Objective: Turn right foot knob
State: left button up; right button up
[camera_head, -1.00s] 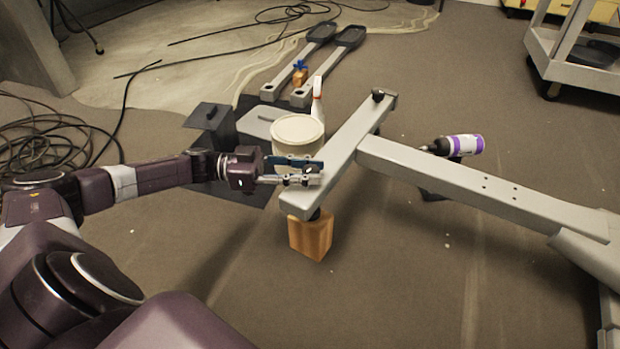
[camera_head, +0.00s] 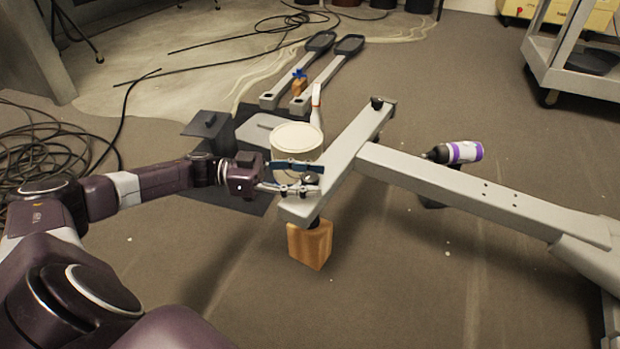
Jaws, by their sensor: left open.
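The grey crossbar foot (camera_head: 345,152) of an elliptical frame runs diagonally across the middle. A dark round knob (camera_head: 310,178) shows at its near end, and another dark knob (camera_head: 377,103) sits on its far end. My left gripper (camera_head: 312,181) reaches in from the left at the near end. Its fingers are apart, one on the far side and one on the near side of the near knob. Whether they touch the knob is unclear. A wooden block (camera_head: 311,246) stands under this end. My right gripper is not in view.
A white bucket (camera_head: 297,139) and a spray bottle (camera_head: 316,97) stand just behind the gripper. A long grey beam (camera_head: 465,188) extends right from the foot. Black cables (camera_head: 40,150) lie at left.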

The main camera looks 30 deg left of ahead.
pick_arm(q)
jog(key=shift+s+a, duration=0.1)
jog(key=shift+a, duration=0.2)
jog(key=v, duration=1.1)
jog(key=shift+a, duration=0.15)
jog(key=shift+s+a, duration=0.1)
jog(key=shift+s, duration=0.1)
